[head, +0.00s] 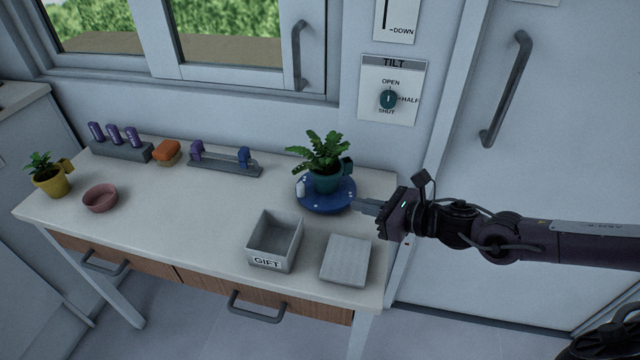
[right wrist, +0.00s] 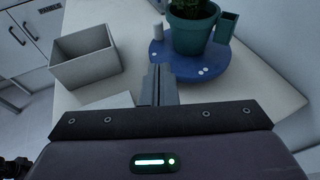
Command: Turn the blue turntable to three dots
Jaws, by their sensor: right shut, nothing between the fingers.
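The blue turntable (head: 326,205) sits on the table's right part, carrying a potted palm in a teal pot (head: 326,181). A small white peg (head: 300,187) stands up at its left rim. In the right wrist view the turntable (right wrist: 190,68) shows white dots on its top, a pair and a single one among them; others are hidden by the pot. My right gripper (head: 358,205) is shut and empty, its fingertips at the turntable's near right rim; I cannot tell if they touch it. In the right wrist view its fingers (right wrist: 160,80) point at the rim near the white peg (right wrist: 158,37). My left gripper is not in view.
A grey GIFT box (head: 275,242) and its flat lid (head: 345,260) lie in front of the turntable.

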